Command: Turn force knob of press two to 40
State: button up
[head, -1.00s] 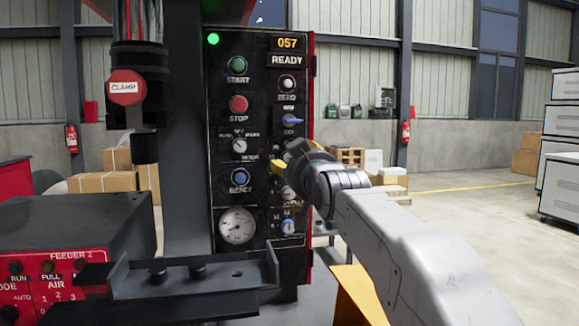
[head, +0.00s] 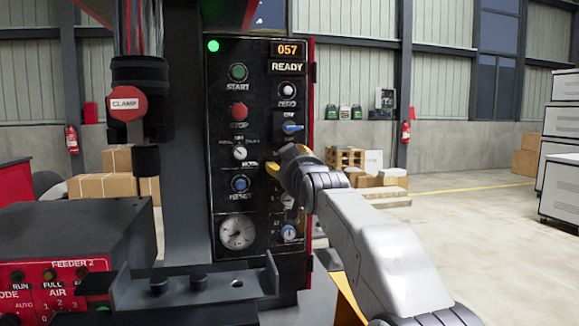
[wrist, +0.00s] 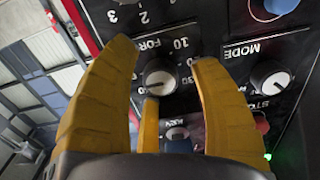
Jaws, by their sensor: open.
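In the wrist view the force knob (wrist: 160,78) is a round dial with a pale pointer, beside partly hidden "FOR" lettering and numbers including 10 and 30. Its exact setting is too small to read. My gripper (wrist: 165,58) is open, with yellow fingers on both sides of the knob in that view; contact cannot be told. In the head view my gripper (head: 285,161) is in front of the panel's right column and hides part of it.
The mode knob (wrist: 270,78) is close to the right finger. A dark bracket (head: 200,293) juts out low in front. Open floor (head: 470,230) lies right.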

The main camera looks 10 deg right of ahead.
jog(key=shift+c, duration=0.3)
grip_shut()
dwell(0.3)
jog(key=shift+n+p, duration=0.45)
jog(key=shift+n, duration=8.35)
jog(key=shift+r, duration=0.1)
